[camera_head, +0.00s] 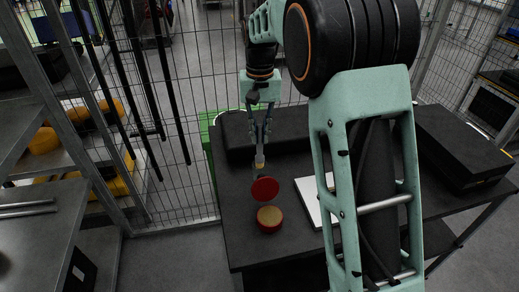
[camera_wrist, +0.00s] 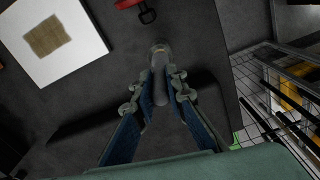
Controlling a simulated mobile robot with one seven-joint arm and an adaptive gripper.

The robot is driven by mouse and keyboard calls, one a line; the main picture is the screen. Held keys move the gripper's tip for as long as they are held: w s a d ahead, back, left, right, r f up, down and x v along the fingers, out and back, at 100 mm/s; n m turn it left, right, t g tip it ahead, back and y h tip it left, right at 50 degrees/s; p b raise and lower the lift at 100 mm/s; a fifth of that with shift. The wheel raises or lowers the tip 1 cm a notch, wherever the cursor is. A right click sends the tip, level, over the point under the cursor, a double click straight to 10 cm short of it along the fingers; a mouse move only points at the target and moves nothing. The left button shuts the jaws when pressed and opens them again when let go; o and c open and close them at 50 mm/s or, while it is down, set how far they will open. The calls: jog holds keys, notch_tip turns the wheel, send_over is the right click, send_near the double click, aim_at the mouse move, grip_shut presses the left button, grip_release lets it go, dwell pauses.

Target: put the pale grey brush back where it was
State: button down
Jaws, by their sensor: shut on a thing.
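My gripper (camera_head: 260,138) is shut on the grey brush (camera_wrist: 159,72) and holds it above the black table (camera_head: 236,235). In the wrist view the brush's handle lies between the fingertips (camera_wrist: 170,84), with a rounder, lighter end beyond them. In the head view the brush's pale end (camera_head: 259,160) points down. An open red tin (camera_head: 269,218) stands below and slightly right of it, with its round red lid (camera_head: 265,190) raised behind. I cannot tell the brush's exact height. No marked resting place for it is clear.
A white board (camera_head: 309,200) lies right of the tin, partly hidden by my arm; the wrist view shows a brown square patch (camera_wrist: 47,34) on it. A black case (camera_head: 465,150) is farther right. Wire fencing (camera_head: 165,150) stands left. A red item (camera_wrist: 128,4) is cut off in the wrist view.

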aim_at(260, 155)
jog(key=shift+f, duration=2.75)
jog(key=shift+f, duration=0.2)
jog(key=c, duration=1.9)
grip_release()
jog(key=shift+c, duration=0.2)
jog(key=shift+r, duration=0.15)
notch_tip(260, 155, up, 12)
jog(key=shift+r, duration=0.1)
jog(key=shift+a, duration=0.1)
